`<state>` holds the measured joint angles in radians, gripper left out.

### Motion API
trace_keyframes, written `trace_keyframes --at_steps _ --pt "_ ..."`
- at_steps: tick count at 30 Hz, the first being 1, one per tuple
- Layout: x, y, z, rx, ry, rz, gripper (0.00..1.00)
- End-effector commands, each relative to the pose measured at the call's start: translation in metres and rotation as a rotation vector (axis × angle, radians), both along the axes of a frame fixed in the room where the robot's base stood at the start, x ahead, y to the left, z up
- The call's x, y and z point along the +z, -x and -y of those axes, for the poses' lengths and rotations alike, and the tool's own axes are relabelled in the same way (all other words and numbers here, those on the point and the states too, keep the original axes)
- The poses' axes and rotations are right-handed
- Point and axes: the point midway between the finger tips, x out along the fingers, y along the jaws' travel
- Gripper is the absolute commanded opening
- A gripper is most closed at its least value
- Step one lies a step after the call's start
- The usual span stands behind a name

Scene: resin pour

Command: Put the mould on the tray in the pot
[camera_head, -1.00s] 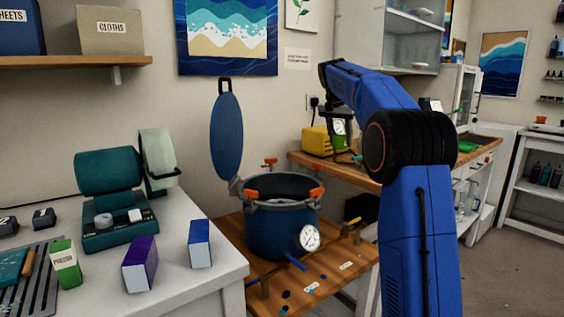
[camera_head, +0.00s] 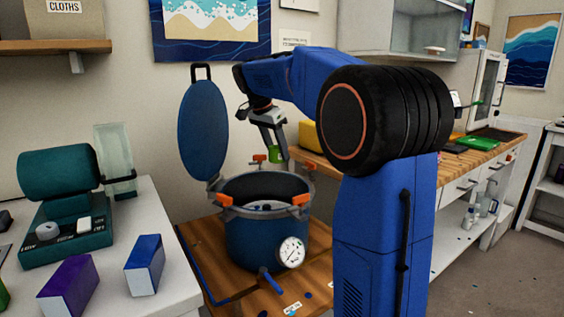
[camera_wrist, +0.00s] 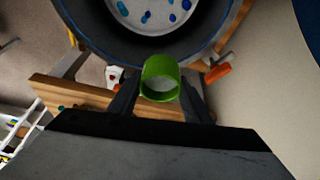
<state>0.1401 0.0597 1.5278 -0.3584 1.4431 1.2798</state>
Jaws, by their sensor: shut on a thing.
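The mould is a small green cup. My gripper (camera_wrist: 160,98) is shut on the mould (camera_wrist: 158,66) in the wrist view, with a finger on each side. In the head view the mould (camera_head: 275,155) hangs below my gripper (camera_head: 273,138), above and behind the rim of the pot. The pot (camera_head: 252,240) is blue with orange clamps and a dial gauge, and its lid (camera_head: 203,130) stands open at the left. In the wrist view the pot (camera_wrist: 100,38) lies just beyond the mould. A pale speckled tray (camera_wrist: 152,14) shows inside it, with blue spots and no object on the visible part.
The pot stands on a wooden stand (camera_head: 210,262). Blue (camera_head: 144,264) and purple (camera_head: 68,288) boxes stand on the white table at left, near a teal machine (camera_head: 62,215). A wooden workbench (camera_head: 470,158) is behind my arm. The raised lid borders the pot's left side.

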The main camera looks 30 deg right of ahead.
Motion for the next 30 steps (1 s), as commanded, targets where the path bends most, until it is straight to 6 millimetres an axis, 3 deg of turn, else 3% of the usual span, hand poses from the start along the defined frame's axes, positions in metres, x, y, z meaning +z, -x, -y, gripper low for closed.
trace_keyframes --at_steps 3,9,17,30 --pt "-0.011 0.032 -0.007 -0.076 0.009 0.0 0.21" --pt "-0.021 0.054 -0.012 -0.138 0.018 0.004 0.21" --pt "-0.036 0.056 -0.012 -0.143 0.019 0.003 0.21" --pt "-0.078 0.055 -0.012 -0.142 0.019 0.003 0.21"
